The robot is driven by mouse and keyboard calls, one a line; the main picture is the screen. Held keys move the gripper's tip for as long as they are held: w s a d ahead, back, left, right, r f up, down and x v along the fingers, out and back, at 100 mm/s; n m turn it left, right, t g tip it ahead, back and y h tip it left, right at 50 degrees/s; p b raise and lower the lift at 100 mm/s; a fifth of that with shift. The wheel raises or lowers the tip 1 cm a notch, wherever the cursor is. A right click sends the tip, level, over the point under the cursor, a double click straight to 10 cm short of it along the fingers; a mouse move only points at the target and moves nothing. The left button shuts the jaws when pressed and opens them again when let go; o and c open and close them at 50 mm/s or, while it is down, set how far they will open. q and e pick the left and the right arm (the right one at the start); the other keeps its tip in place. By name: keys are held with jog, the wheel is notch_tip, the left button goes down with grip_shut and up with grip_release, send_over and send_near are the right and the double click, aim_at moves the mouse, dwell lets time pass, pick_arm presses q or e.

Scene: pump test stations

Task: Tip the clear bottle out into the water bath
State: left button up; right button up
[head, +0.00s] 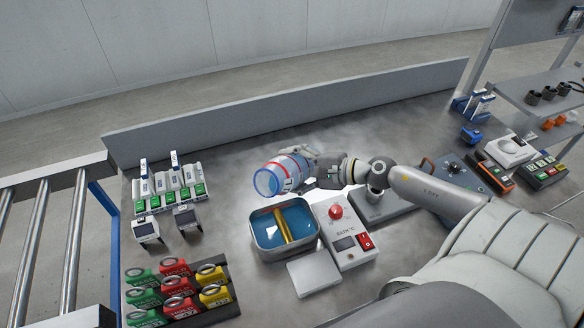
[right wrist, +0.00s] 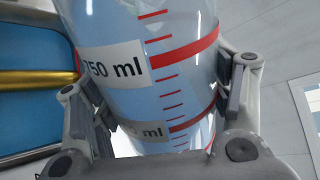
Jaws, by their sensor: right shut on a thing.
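The clear bottle (head: 284,174) has red bands and volume marks. It is tilted far over, its wide end toward the left, above the back edge of the water bath. My right gripper (head: 316,170) is shut around it. The right wrist view shows the bottle (right wrist: 150,75) between both fingers (right wrist: 165,105), with a "750 ml" label. The water bath (head: 256,243) is a metal tub with blue water and a yellow bar across it; part of it shows in the right wrist view (right wrist: 35,50). I cannot tell whether liquid is in the bottle. My left gripper is not in view.
Coloured tagged blocks (head: 178,290) are front left. A rack of pumps (head: 168,195) is at the left. The back of the table is clear.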

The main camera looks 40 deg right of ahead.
jog(key=shift+w+d+r+n+h+p, duration=0.1)
jog(key=shift+r+n+h+p, duration=0.4)
jog(key=shift+r+p, duration=0.5)
jog(key=shift+d+r+n+p, duration=0.1)
jog(key=shift+r+n+p, duration=0.35)
jog(key=shift+p, duration=0.65)
jog(key=shift+r+n+t+h+p, duration=0.45)
jog(key=shift+r+n+p, duration=0.45)
jog(key=shift+p, duration=2.35)
dwell(0.4)
jog(key=shift+a+r+h+p, duration=0.2)
jog(key=shift+r+h+p, duration=0.15)
jog(key=shift+r+p, duration=0.5)
jog(key=shift+m+g+y, duration=0.25)
jog(key=shift+m+y, duration=0.35)
jog(key=shift+m, duration=0.15)
jog(key=f+b, duration=0.4)
jog(key=b, duration=0.7)
jog(key=shift+d, duration=0.2)
jog(key=shift+b, duration=0.5)
